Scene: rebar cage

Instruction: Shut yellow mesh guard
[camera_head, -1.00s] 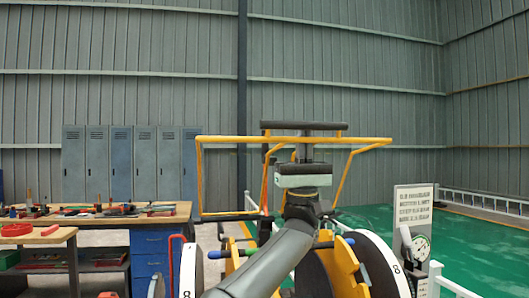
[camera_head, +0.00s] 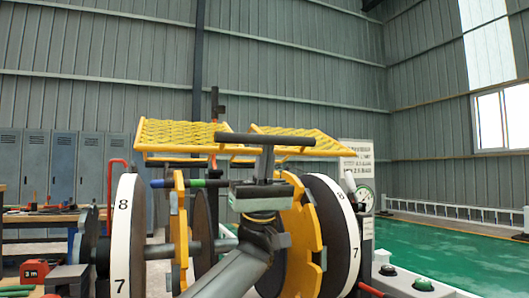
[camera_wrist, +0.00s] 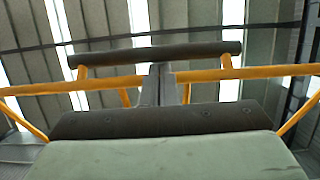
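The yellow mesh guard (camera_head: 182,133) is a yellow frame with mesh panels, above the wheel assembly in the head view. Its mesh shows left and right of my arm, and the panels slope. A dark handle bar (camera_head: 234,138) runs along its near side; the wrist view shows this bar (camera_wrist: 110,57) on yellow brackets, across the top middle. My gripper (camera_head: 265,158) is below the bar, its fingers pointing up. The fingers look together at the palm's centre and reach the bar, seemingly touching it. The bar partly hides their tips (camera_wrist: 166,72).
Wheels with white numbered rims (camera_head: 345,235) and yellow discs (camera_head: 303,240) stand close around my arm. A workbench with tools (camera_head: 40,216) and lockers (camera_head: 63,165) are at left. A sign (camera_head: 358,160) with a gauge is at right, beside open green floor (camera_head: 440,240).

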